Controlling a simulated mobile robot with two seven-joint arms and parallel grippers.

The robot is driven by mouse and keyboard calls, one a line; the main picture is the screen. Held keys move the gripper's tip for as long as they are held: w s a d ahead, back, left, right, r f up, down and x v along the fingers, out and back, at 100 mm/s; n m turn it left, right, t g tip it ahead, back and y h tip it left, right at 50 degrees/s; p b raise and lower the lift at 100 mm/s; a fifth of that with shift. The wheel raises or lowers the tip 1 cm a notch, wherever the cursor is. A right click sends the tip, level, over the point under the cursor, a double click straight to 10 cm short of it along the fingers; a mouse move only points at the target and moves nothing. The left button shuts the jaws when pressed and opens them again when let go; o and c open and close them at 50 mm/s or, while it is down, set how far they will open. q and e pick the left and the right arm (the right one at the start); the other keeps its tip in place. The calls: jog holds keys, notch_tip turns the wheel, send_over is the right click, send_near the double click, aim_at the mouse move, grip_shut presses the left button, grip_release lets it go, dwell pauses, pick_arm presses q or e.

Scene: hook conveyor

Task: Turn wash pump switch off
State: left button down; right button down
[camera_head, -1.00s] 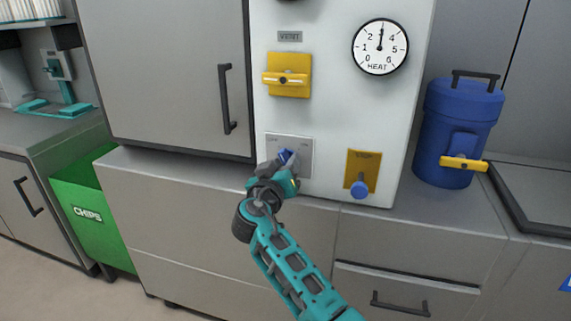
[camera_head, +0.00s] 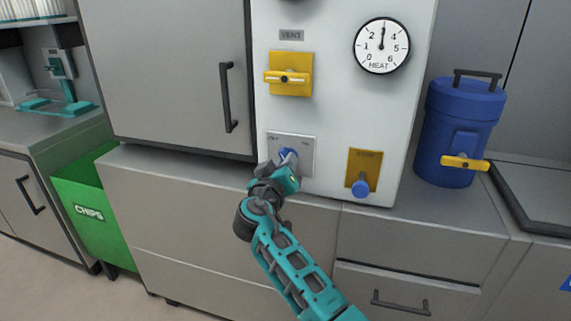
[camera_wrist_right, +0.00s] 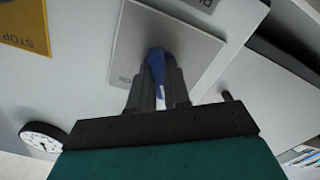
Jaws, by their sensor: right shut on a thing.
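The wash pump switch is a blue knob (camera_head: 287,154) on a light grey square plate (camera_head: 305,160) low on the white panel. Small lettering sits at the plate's upper corners but is too blurred to read surely. My right gripper (camera_head: 286,163) reaches up to the knob from below. In the right wrist view my right gripper (camera_wrist_right: 157,90) has both fingers closed around the blue knob (camera_wrist_right: 156,65), in front of its grey plate (camera_wrist_right: 190,45). The fingers partly hide the knob, so its exact angle is hard to tell. My left gripper is not in view.
The white panel also carries a yellow vent handle (camera_head: 290,78), a heat dial (camera_head: 382,46) and a yellow stop plate (camera_head: 363,168) with a blue button (camera_head: 361,188). A blue canister (camera_head: 455,130) stands right. A green chips bin (camera_head: 88,210) stands left.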

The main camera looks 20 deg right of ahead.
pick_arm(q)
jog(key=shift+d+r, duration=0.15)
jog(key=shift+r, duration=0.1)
pick_arm(e)
jog(key=shift+n, duration=1.4)
jog(key=c, duration=1.1)
grip_release()
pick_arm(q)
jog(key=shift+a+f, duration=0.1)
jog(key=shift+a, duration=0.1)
